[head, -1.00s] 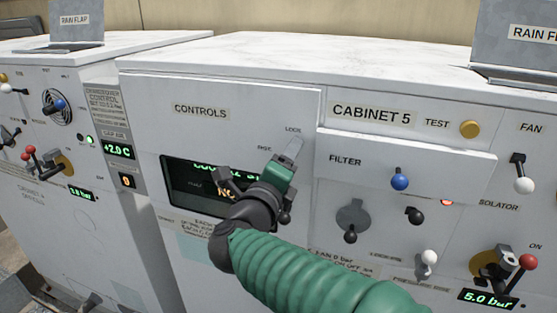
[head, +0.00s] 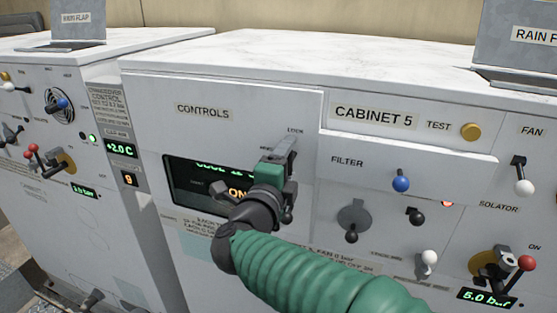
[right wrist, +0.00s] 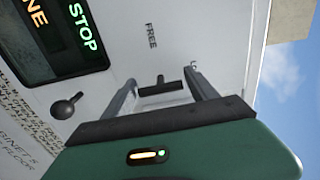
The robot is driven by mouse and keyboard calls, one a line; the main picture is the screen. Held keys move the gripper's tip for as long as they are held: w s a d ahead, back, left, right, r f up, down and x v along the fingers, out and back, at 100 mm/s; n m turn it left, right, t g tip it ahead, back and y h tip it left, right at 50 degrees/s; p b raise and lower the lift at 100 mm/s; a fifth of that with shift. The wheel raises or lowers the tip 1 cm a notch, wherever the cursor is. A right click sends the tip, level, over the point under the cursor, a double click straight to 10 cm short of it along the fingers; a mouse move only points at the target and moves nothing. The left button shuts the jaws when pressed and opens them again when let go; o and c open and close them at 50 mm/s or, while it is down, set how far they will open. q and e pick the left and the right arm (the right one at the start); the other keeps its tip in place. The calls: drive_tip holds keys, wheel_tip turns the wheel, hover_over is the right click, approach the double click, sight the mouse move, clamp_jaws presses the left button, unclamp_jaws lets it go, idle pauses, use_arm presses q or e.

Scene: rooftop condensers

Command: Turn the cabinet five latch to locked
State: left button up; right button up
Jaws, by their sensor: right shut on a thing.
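The cabinet five latch is a small dark handle on the white controls panel (head: 230,125). In the right wrist view the latch (right wrist: 160,86) shows between my finger pads, with the FREE label above it in that picture. My right gripper (head: 286,147) is shut on it, just below the LOCK label (head: 295,131). The right wrist view shows both fingers of the right gripper (right wrist: 163,90) on either side of the handle. In the head view the gripper hides the latch, so its exact angle is hard to tell. My left gripper is not in view.
A display (head: 190,178) with lit text lies left of the gripper. A black knob (right wrist: 67,105) sits near the display. To the right are the blue filter lever (head: 400,181), a black lever (head: 352,222) and the red-knobbed isolator (head: 527,262). Another cabinet stands left.

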drive_tip(key=shift+d+r, duration=0.1)
drive_tip(key=shift+r, duration=0.15)
drive_tip(key=o, duration=1)
drive_tip(key=shift+o, duration=1.1)
drive_tip(key=shift+s, duration=0.1)
drive_tip(key=shift+o, duration=0.6)
drive_tip(key=shift+s+d, duration=0.15)
drive_tip(key=shift+f, duration=0.1)
drive_tip(key=b+v, duration=0.6)
drive_tip(key=v, duration=1.1)
